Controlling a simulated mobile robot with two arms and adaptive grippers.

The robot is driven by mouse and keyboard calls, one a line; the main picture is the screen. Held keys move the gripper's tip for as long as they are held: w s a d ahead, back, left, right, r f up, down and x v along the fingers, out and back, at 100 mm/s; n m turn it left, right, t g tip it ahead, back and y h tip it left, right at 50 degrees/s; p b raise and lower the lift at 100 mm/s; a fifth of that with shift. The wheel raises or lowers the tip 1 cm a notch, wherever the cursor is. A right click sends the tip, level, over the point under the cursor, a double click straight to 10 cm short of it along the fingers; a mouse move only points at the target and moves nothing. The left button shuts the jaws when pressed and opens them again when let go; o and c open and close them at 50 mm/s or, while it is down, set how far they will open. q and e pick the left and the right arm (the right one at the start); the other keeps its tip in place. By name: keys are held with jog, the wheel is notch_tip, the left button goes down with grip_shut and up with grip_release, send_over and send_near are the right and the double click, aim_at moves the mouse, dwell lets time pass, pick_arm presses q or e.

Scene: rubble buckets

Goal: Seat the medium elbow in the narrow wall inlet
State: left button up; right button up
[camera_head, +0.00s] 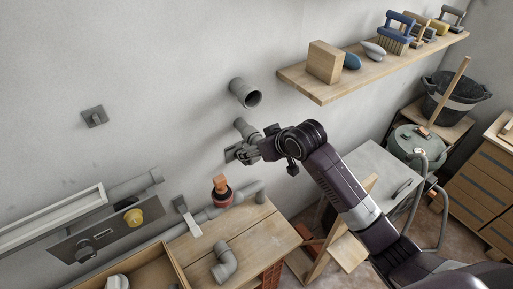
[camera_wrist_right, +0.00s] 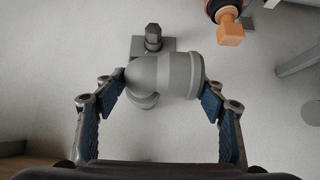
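A grey elbow (camera_wrist_right: 165,75) sits between the blue-padded fingers of my right gripper (camera_wrist_right: 160,97) in the right wrist view. Its wide collar is at the right finger and its bend at the left finger. In the head view my right gripper (camera_head: 246,150) is close to the wall, and part of the elbow (camera_head: 246,129) shows above the fingers. A lower end of the elbow points away from the wrist camera. Whether it sits in a wall inlet cannot be told. A wider open wall inlet (camera_head: 245,93) is above. My left gripper is not in view.
Another grey elbow (camera_head: 224,264) lies on the wooden bench (camera_head: 257,238). A square plate with a stub (camera_wrist_right: 153,44) is on the wall beside the gripper. An orange-topped fitting (camera_head: 221,188) stands below. A shelf with tools (camera_head: 330,92) is at upper right.

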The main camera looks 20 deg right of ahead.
jog(key=o, duration=0.3)
jog(key=shift+o, duration=0.2)
jog(key=v, duration=1.2)
jog(key=shift+s, duration=0.1)
